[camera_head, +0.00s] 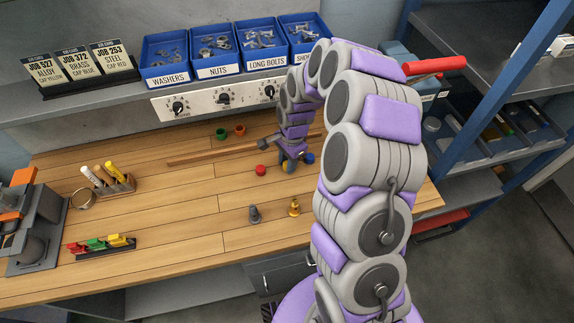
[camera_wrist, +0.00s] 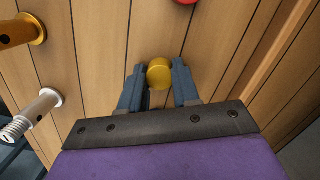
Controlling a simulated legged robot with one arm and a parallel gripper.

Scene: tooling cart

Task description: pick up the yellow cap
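The yellow cap (camera_wrist: 160,73) is in the wrist view, between the tips of my gripper's two blue-grey fingers. My gripper (camera_wrist: 159,80) has one finger on each side of it. The cap nearly fills the space between the tips; whether both fingers press on it is unclear. In the head view my gripper (camera_head: 290,162) is low over the wooden bench, between the red cap (camera_head: 261,170) and the blue cap (camera_head: 310,158). There the yellow cap is mostly hidden by the gripper. I cannot tell whether the cap is clear of the wood.
A grey bolt (camera_head: 254,214) and a brass bolt (camera_head: 295,208) stand toward the bench's front edge. Green and red cups (camera_head: 240,131) are behind. A long wooden strip (camera_head: 210,152) lies left of my gripper. Blue hardware bins (camera_head: 215,50) stand at the back.

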